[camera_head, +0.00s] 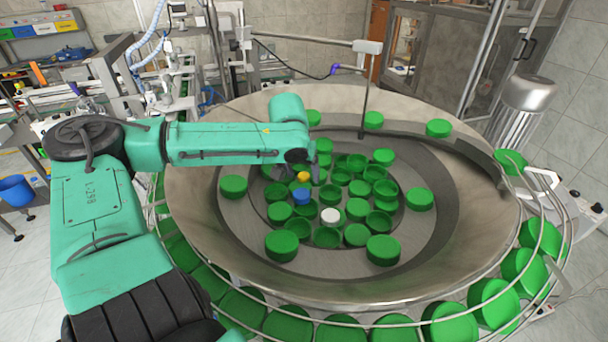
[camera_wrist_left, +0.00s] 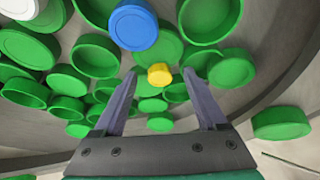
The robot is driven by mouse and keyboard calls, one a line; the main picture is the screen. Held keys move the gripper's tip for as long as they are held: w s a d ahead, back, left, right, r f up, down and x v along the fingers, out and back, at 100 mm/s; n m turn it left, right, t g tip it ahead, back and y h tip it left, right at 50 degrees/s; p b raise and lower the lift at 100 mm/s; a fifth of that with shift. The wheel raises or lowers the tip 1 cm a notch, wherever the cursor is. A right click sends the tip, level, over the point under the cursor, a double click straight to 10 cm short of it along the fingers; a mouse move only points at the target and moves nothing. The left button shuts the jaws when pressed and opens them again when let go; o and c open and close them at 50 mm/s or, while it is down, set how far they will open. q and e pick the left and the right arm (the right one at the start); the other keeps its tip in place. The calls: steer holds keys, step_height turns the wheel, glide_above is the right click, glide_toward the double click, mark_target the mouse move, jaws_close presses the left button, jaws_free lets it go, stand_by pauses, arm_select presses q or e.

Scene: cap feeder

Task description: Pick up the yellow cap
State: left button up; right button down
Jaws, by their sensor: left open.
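The small yellow cap (camera_head: 303,176) sits among green caps in the middle of the round bowl. In the left wrist view the yellow cap (camera_wrist_left: 159,74) shows between and beyond the two fingertips, above green caps. My left gripper (camera_head: 295,172) hangs over the bowl, right by the yellow cap in the head view. In the wrist view my left gripper (camera_wrist_left: 161,75) is open, with nothing between its fingers that I can see it touching. The exact gap to the yellow cap is hard to tell. My right gripper is not in view.
A blue cap (camera_head: 301,196) and a white cap (camera_head: 330,215) lie close by among many green caps (camera_head: 281,245). The sloping metal bowl wall (camera_head: 200,225) surrounds them. A thin metal post (camera_head: 365,95) rises at the back of the bowl.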

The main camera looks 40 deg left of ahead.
arm_select(q)
jaws_close()
steer(key=shift+r, duration=0.1)
